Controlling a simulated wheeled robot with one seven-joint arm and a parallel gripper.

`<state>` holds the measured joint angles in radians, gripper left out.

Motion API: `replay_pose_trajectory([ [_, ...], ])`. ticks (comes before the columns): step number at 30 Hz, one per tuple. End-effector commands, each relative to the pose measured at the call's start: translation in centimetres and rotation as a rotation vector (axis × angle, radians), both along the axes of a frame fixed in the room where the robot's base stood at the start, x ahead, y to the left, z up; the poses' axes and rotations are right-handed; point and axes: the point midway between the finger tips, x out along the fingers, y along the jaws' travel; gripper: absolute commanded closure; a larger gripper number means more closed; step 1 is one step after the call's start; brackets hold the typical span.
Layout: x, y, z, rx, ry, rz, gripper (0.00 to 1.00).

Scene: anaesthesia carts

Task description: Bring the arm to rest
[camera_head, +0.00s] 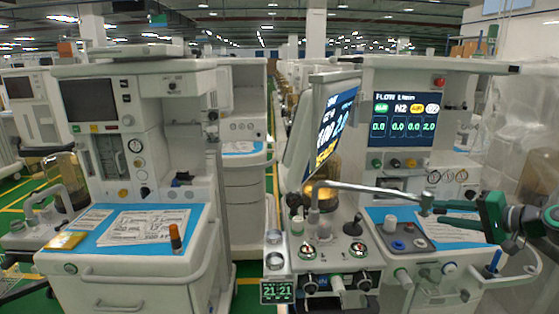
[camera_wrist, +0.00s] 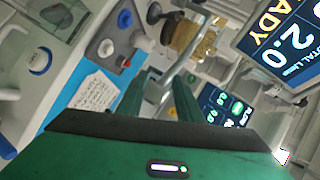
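My gripper (camera_head: 441,209) comes in from the right in the head view, over the right-hand cart's worktop, with its fingers pointing left. In the wrist view my gripper (camera_wrist: 160,80) shows two dark green fingers standing apart, so it is open. A grey metal tube arm (camera_head: 375,190) of the cart ends close by the fingertips. In the wrist view the metal tube (camera_wrist: 190,55) runs into the gap between the fingers. I cannot tell whether they touch it.
The right-hand anaesthesia cart (camera_head: 415,290) has a tilted monitor (camera_head: 318,125), a flow display (camera_head: 408,115), knobs and a grey control box (camera_head: 408,236) near my gripper. Another cart (camera_head: 125,270) stands left, with papers and an orange-capped bottle (camera_head: 175,238). A narrow aisle lies between.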

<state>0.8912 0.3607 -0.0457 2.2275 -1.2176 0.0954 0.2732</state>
Motion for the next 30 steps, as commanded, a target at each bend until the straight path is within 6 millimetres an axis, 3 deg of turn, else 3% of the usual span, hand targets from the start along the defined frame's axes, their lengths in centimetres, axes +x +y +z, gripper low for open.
replay_pose_trajectory([
  [5,-2.4,3.0,-1.7,-0.163,0.125,0.075,0.68],
  [11,-8.1,5.2,-3.9,-0.389,0.331,0.159,0.68],
  [21,-21.1,5.5,-4.3,-0.647,0.666,0.211,0.68],
  [27,-29.3,5.4,-3.6,-0.704,0.836,0.205,0.68],
  [30,-32.4,5.5,-3.4,-0.706,0.898,0.199,0.68],
])
